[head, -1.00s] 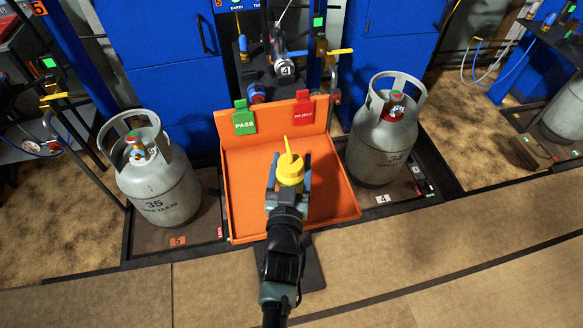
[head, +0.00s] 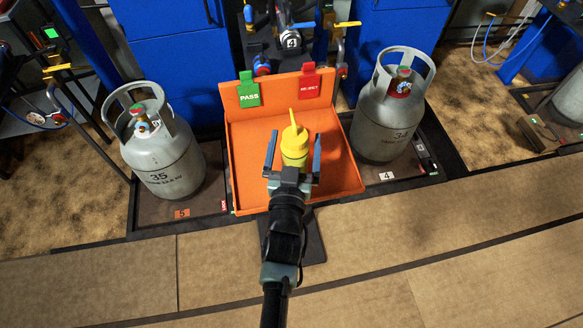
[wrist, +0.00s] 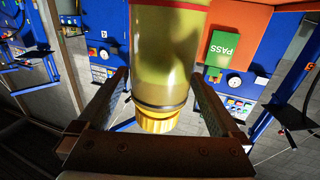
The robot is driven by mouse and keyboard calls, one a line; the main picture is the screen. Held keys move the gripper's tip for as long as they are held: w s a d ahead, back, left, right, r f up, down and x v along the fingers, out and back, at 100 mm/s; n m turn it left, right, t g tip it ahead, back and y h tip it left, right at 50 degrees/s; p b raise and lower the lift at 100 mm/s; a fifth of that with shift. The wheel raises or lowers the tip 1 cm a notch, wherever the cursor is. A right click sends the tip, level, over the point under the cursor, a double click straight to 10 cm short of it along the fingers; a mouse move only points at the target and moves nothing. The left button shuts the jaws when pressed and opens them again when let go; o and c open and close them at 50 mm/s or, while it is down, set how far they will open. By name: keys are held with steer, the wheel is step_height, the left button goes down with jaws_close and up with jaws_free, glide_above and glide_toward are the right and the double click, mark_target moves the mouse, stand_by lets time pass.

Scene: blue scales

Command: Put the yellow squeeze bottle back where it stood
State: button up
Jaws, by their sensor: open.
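The yellow squeeze bottle (head: 294,147) stands upright in the orange tray (head: 250,194), near the tray's middle front, its thin spout pointing up. My gripper (head: 293,150) is open, with one finger on each side of the bottle and a gap visible on both sides. In the wrist view the bottle (wrist: 170,60) appears upside down between the open fingers (wrist: 165,100), its yellow cap toward the palm. The bottle's lower front is hidden behind my gripper in the head view.
A green PASS tag (head: 248,91) and a red tag (head: 310,84) hang on the tray's back wall. Grey gas cylinder 35 (head: 160,155) stands left of the tray and cylinder 34 (head: 388,115) right. Blue cabinets (head: 172,60) stand behind.

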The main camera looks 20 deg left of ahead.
steer(key=v, duration=1)
steer(key=shift+s, duration=0.15)
steer(key=w+d+r+t, duration=0.2)
steer(key=w+r, duration=0.1)
steer(key=r, duration=0.8)
steer(key=w+d+r+m+t+h, duration=0.1)
steer(key=w+r, duration=0.2)
steer(key=r, duration=0.8)
steer(key=w+d+r+t, duration=0.2)
steer(key=w+r, duration=0.1)
steer(key=r, duration=0.8)
steer(key=s+d+r+m+t+h, duration=0.1)
steer(key=s+d+r, duration=0.3)
steer(key=r, duration=0.8)
steer(key=s+d+r+m+t+h, duration=0.1)
steer(key=s+d+r+t+h, duration=0.2)
steer(key=s+r, duration=0.5)
step_height(320, 180, up, 4)
steer(key=shift+d+r+t, duration=0.1)
steer(key=shift+d+t, duration=0.3)
steer(key=shift+t, duration=0.1)
